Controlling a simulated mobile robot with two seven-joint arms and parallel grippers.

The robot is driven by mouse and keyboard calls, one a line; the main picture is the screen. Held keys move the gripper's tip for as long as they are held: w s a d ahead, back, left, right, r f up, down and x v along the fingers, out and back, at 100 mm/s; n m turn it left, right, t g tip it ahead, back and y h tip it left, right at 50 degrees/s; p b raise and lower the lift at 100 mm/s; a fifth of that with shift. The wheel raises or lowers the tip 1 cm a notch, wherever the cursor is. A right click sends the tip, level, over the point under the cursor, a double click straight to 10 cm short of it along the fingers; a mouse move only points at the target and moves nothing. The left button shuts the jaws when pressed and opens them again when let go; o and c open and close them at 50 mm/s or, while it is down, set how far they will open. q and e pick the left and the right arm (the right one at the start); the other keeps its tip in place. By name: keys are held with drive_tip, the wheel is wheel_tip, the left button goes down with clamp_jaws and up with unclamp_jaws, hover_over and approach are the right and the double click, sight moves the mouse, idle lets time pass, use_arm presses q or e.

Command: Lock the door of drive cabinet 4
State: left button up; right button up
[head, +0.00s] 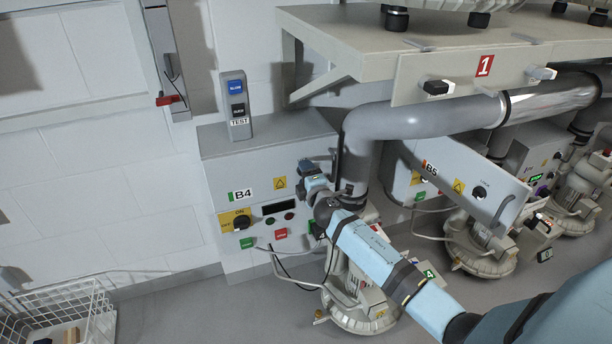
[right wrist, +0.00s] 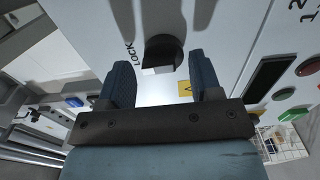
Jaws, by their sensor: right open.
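Drive cabinet B4 (head: 222,180) stands against the wall in the head view, and its front door looks closed. My right gripper (head: 310,172) is at the right part of that front, beside the yellow warning label (head: 280,183), and covers the lock there. In the right wrist view the black lock knob (right wrist: 164,50), with the word LOCK beside it, is just beyond and between the two fingertips. My right gripper (right wrist: 161,75) is open, with nothing held. Contact with the knob cannot be told. My left gripper is not in view.
A black rotary switch (head: 242,222) sits on B4's lower front. A large grey pipe (head: 420,120) runs close to the right. A shelf (head: 400,40) overhangs above. Cabinet B5's door (head: 490,178) stands out to the right. A wire basket (head: 60,310) is at lower left.

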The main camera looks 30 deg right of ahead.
drive_tip(key=p+v, duration=0.1)
drive_tip(key=v, duration=1.2)
drive_tip(key=shift+s, duration=0.4)
